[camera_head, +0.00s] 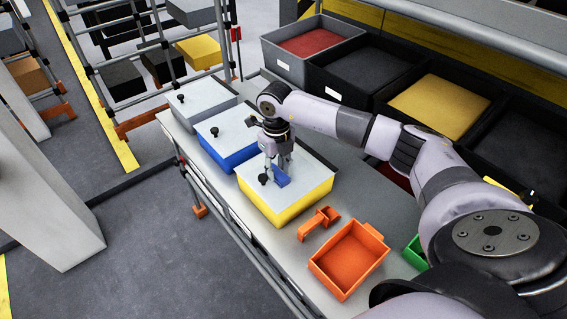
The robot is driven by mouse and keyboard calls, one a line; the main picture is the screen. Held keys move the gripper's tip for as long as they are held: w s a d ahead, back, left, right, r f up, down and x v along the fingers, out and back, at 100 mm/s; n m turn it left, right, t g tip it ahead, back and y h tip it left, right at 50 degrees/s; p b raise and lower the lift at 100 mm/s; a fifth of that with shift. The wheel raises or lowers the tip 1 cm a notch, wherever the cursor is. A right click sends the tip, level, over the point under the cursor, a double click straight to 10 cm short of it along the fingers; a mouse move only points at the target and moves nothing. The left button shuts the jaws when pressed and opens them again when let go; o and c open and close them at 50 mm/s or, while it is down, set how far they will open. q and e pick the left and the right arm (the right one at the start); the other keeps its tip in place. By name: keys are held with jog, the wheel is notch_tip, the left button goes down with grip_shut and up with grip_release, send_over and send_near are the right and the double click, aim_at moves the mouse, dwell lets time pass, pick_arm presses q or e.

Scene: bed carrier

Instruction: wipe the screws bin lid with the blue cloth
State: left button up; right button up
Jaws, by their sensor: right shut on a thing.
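Three bins with pale lids and black knobs stand in a row on the bench: a grey bin (205,123), a blue bin (232,159) and a yellow bin (277,218). No label shows which one is the screws bin. My right gripper (278,170) points down over the yellow bin's lid (303,176) and is shut on the blue cloth (281,177). The cloth is beside the lid's knob (263,180), at or just above the lid surface; contact is hard to tell. My left gripper is not in view.
An orange scoop (318,222) and an open orange tray (348,260) sit in front of the yellow bin. A green container (414,252) is partly hidden by my arm. Large open bins (310,50) stand along the back. A shelf rack is at upper left.

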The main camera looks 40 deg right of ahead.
aim_at(296, 156)
jog(key=shift+a, duration=0.4)
jog(key=shift+w+f+b, duration=0.1)
jog(key=shift+w+b, duration=0.2)
jog(key=shift+b, duration=0.1)
jog(key=shift+w, duration=0.25)
jog(key=shift+w+d+b, duration=0.35)
jog(key=shift+d, duration=0.15)
jog(key=shift+w+d, duration=0.15)
jog(key=shift+d, duration=1.2)
jog(key=shift+d+b, duration=0.75)
jog(key=shift+d, duration=0.65)
jog(key=shift+w+d+b, duration=0.1)
jog(key=shift+d+b, duration=0.25)
jog(key=shift+d, duration=1.65)
jog(key=shift+w+a+b, duration=0.15)
jog(key=shift+w+b, duration=0.2)
jog(key=shift+w, duration=0.4)
jog(key=shift+s+a+p, duration=0.15)
jog(key=shift+a+p, duration=0.45)
jog(key=shift+a, duration=0.4)
jog(key=shift+a+p, duration=0.45)
jog(key=shift+a, duration=1.05)
jog(key=shift+s+a+p, duration=0.15)
jog(key=shift+a+p, duration=0.15)
jog(key=shift+a, duration=1.1)
jog(key=shift+s+a+p, duration=0.15)
jog(key=shift+a+p, duration=0.15)
jog(key=shift+a, duration=1.1)
